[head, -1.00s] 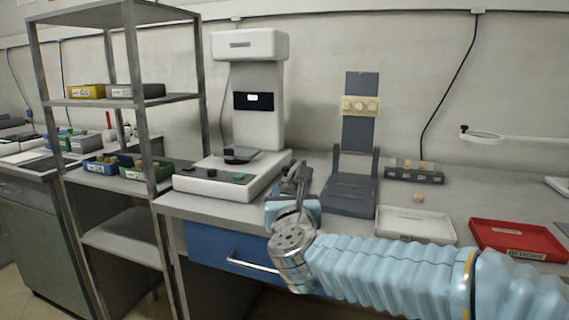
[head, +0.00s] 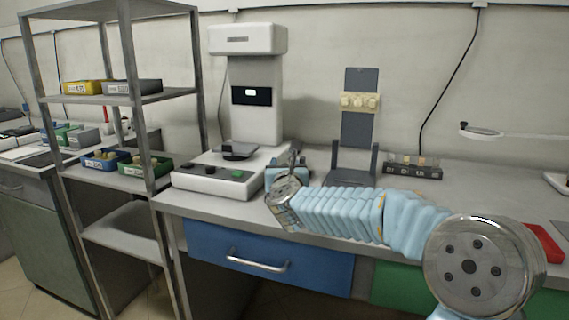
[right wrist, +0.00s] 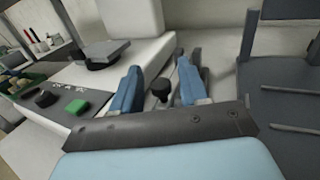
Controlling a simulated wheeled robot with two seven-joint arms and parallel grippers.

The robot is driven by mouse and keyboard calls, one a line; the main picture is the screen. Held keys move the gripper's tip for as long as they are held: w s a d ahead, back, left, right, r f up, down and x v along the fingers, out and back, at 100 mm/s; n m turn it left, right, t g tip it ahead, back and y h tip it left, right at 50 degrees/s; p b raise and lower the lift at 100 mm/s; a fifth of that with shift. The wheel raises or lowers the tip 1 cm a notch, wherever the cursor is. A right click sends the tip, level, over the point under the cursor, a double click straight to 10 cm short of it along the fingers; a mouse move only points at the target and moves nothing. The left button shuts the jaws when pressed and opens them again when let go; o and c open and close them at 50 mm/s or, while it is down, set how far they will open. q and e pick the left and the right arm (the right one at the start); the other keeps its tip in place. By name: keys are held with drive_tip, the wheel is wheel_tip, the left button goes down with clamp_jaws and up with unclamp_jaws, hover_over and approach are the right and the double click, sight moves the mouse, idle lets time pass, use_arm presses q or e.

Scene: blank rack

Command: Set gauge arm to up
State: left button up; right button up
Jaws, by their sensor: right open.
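The white gauge (head: 258,105) stands upright on the bench, with a small lit display on its column and buttons on its base. It also shows in the right wrist view (right wrist: 130,20). A dark lever with a round black knob (right wrist: 160,89), apparently the gauge arm, is beside the gauge base, between my right fingers in the right wrist view. My right gripper (head: 294,158) is at the right side of the gauge base. Its blue fingers (right wrist: 158,72) are apart on either side of the knob, with gaps visible. The lever is mostly hidden in the head view. My left gripper is out of view.
A dark stand (head: 361,110) with a cream block is close to the right of my gripper. A dark block rack (head: 414,170) stands farther right. A metal shelf (head: 130,95) with small bins is at left. A red tray (head: 546,243) is mostly hidden by my arm.

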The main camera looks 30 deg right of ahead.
drive_tip(key=shift+c, duration=0.4)
clamp_jaws()
